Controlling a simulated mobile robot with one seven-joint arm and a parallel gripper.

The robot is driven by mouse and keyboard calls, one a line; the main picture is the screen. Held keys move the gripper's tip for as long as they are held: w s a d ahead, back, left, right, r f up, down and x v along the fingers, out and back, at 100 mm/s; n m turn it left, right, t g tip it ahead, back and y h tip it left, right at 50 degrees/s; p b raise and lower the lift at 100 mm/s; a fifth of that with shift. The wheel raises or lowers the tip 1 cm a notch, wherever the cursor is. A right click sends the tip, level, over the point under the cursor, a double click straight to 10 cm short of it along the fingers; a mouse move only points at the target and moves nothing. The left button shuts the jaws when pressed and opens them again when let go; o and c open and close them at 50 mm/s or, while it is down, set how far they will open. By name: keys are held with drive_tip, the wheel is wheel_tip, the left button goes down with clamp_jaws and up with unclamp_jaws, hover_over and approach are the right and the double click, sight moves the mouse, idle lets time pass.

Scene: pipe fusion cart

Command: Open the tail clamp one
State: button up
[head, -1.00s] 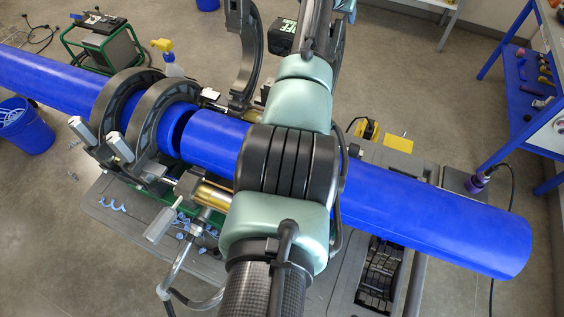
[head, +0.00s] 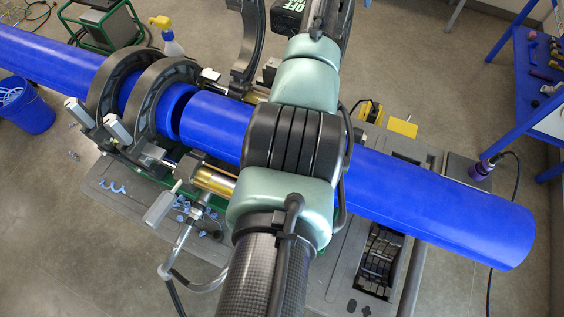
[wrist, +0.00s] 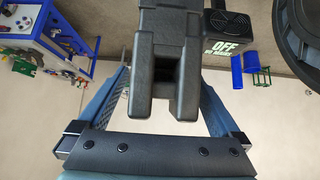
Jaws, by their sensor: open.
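A dark forked end piece (wrist: 165,75), apparently part of a clamp, fills the middle of the wrist view. My gripper (wrist: 166,88) is open, with one blue-grey finger on each side of this piece. I cannot tell whether the fingers touch it. In the head view my arm hides the gripper and whatever clamp is there. A dark half-ring clamp arm (head: 247,45) stands raised behind the pipe. Two closed ring clamps (head: 112,88) sit around the left pipe. I cannot tell which clamp is tail clamp one.
The left blue pipe (head: 50,62) and right blue pipe (head: 440,205) lie along the cart (head: 125,205), with a narrow gap between their ends. A box marked OFF (wrist: 228,35) is beyond the forked piece. A blue bench (head: 530,75) stands at right.

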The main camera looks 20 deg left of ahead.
drive_tip(key=shift+w, duration=0.15)
wheel_tip(320, 180, up, 7)
drive_tip(key=p, duration=0.4)
drive_tip(key=shift+r+p, duration=0.15)
drive_tip(key=shift+p, duration=0.2)
idle(0.4)
